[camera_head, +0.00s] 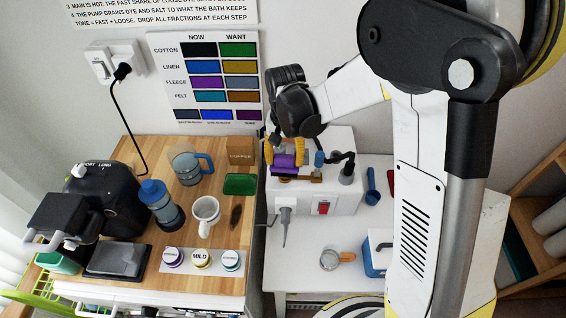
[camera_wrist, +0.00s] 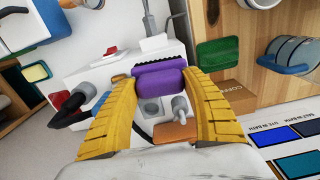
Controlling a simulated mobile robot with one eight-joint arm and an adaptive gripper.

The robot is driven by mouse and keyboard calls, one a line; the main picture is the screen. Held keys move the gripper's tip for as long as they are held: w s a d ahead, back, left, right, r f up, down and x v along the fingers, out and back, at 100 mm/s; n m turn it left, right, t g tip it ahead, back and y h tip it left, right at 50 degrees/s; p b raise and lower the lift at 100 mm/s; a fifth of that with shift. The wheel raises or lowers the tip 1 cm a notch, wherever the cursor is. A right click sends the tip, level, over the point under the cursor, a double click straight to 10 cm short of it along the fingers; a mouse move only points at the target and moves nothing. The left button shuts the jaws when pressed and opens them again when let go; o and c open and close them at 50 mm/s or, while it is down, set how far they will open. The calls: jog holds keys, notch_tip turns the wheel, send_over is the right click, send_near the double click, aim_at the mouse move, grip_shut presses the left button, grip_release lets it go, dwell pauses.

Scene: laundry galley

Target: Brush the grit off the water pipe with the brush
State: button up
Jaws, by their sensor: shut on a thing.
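My gripper (camera_head: 284,157) has yellow fingers shut on a purple brush (camera_head: 285,163) over the white machine's top. In the wrist view the brush (camera_wrist: 160,80) lies across between the fingertips, with a dark bristle strip along its far side. Brownish pieces, perhaps the water pipe (camera_head: 316,179), show low beside the brush, and its body hides the middle. I cannot tell whether the bristles touch them. A grey fitting (camera_wrist: 180,107) stands on the machine nearer the wrist camera. I cannot make out grit.
The white machine (camera_head: 345,203) carries a red switch, a blue-topped part and a black elbow hose (camera_head: 347,166). The white table front is partly clear.

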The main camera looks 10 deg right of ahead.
jog(key=shift+w+d+r+p, duration=0.1)
jog(key=shift+w+r+p, duration=0.1)
jog(key=shift+r+p, duration=0.45)
jog(key=shift+s+r+p, duration=0.1)
jog(key=shift+r+p, duration=0.85)
jog(key=shift+r, duration=1.25)
